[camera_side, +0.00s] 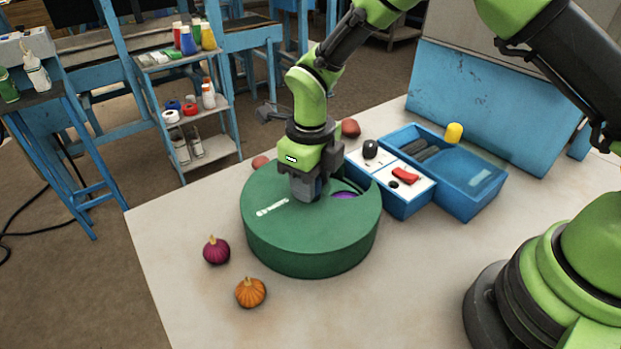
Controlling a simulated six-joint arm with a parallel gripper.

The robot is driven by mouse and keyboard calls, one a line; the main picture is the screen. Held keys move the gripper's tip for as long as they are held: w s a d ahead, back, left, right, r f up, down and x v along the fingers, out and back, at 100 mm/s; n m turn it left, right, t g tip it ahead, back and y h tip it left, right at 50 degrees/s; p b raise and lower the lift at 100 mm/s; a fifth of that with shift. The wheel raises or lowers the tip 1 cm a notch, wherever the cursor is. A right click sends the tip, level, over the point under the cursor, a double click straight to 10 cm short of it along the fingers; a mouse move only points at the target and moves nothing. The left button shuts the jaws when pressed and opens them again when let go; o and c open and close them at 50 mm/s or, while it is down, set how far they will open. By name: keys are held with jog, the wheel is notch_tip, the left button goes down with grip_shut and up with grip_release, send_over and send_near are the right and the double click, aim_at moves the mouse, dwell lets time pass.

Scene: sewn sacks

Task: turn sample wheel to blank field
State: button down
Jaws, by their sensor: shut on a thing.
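The sample wheel is a wide green drum (300,235) standing on the pale table. Its flat top has a white mark at the left and a cut-out window (345,193) at the right rear, where a purple field shows. My gripper (305,193) points down at the middle of the drum's top and is shut on a part of the wheel there. The jaws and wrist hide the held part and some of the window. I cannot see a blank field.
Small sacks, purple (216,250) and orange (250,292), lie front left; reddish ones (350,128) lie behind.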

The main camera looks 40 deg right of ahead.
jog(key=shift+w+r+m, duration=0.1)
jog(key=shift+m, duration=0.6)
jog(key=c, duration=0.7)
grip_release()
jog(key=shift+c, duration=0.2)
notch_tip(320, 180, up, 10)
jog(key=shift+f, duration=0.1)
